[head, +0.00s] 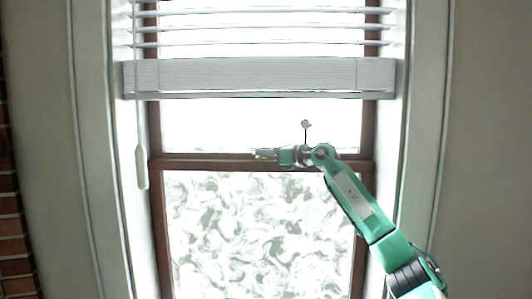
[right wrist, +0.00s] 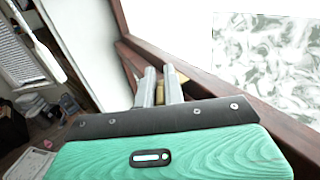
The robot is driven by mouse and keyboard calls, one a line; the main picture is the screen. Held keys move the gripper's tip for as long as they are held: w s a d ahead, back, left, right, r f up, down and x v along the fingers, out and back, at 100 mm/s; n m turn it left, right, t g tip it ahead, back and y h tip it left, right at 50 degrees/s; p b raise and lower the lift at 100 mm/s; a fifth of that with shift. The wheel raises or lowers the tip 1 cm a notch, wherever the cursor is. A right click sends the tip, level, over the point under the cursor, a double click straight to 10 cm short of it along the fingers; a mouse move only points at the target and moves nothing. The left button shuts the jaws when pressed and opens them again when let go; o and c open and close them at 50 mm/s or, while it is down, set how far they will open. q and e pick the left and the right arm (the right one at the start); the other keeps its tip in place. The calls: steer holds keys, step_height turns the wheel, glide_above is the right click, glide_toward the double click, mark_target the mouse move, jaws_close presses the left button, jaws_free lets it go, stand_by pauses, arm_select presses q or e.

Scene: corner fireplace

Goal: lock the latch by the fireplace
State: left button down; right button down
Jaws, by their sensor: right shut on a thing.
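The latch is a small brass piece (head: 258,157) on the brown middle rail of the window in the head view. My right gripper (head: 265,154) reaches it from the right, its fingers pointing left along the rail. In the right wrist view the two grey fingers (right wrist: 159,86) lie close together, with bits of brass (right wrist: 184,78) showing between and beside them. The right gripper is shut on the latch, and the fingers hide most of it. The latch's exact turn cannot be told. My left gripper is not in view.
A white blind (head: 255,76) hangs above the rail, with its pull cord and wand (head: 141,166) at the left. A patterned lower pane (head: 250,230) lies below the rail. Brick (head: 10,215) edges the far left. The wrist view shows cluttered floor (right wrist: 45,115) at left.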

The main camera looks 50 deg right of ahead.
steer(key=shift+d+r+n+y+p, duration=0.1)
steer(key=shift+d+n+y+p, duration=0.05)
steer(key=shift+n+y+p, duration=0.2)
steer(key=shift+n+g+y, duration=0.3)
steer(key=shift+n+y, duration=0.05)
steer(key=shift+y, duration=0.3)
steer(key=c, duration=1.5)
jaws_free()
steer(key=b+v, duration=0.5)
steer(key=v, duration=0.2)
steer(key=shift+s+d, duration=0.2)
steer(key=shift+s, duration=0.05)
